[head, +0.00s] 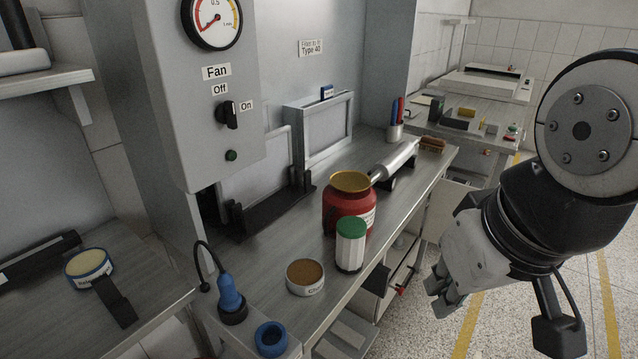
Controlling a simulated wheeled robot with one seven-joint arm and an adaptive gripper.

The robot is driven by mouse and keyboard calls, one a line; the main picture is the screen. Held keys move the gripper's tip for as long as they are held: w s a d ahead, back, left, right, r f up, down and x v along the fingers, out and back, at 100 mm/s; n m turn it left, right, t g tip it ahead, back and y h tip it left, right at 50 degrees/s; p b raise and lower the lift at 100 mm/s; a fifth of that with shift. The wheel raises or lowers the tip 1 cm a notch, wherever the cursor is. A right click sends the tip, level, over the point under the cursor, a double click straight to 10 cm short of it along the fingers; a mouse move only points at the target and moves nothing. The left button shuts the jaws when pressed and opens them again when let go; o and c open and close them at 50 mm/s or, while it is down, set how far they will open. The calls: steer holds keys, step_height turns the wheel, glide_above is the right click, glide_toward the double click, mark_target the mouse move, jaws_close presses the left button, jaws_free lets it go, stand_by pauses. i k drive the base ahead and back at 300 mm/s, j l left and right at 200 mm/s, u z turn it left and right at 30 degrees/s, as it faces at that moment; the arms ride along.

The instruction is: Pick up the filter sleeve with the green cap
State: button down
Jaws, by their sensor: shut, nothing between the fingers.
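The filter sleeve with the green cap (350,246) stands upright on the metal bench near its front edge. It is a white cylinder with a dark green top. It stands just in front of a red jar with a gold top (345,204) and partly hides it. My gripper (436,302) hangs at the right, off the bench and over the aisle, pointing down and left. It is shut and empty, apart from the sleeve.
A round tin with a brown top (305,278) is left of the sleeve. A blue-handled tool (229,295) and blue ring (271,338) are at the near end. A metal roller (396,160) and cup of pens (394,132) stand farther back. Framed screens (324,130) line the wall.

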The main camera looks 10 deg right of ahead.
mark_target(351, 230)
steer(key=k+j+z, duration=0.7)
steer(key=z, duration=0.2)
steer(key=j, duration=0.1)
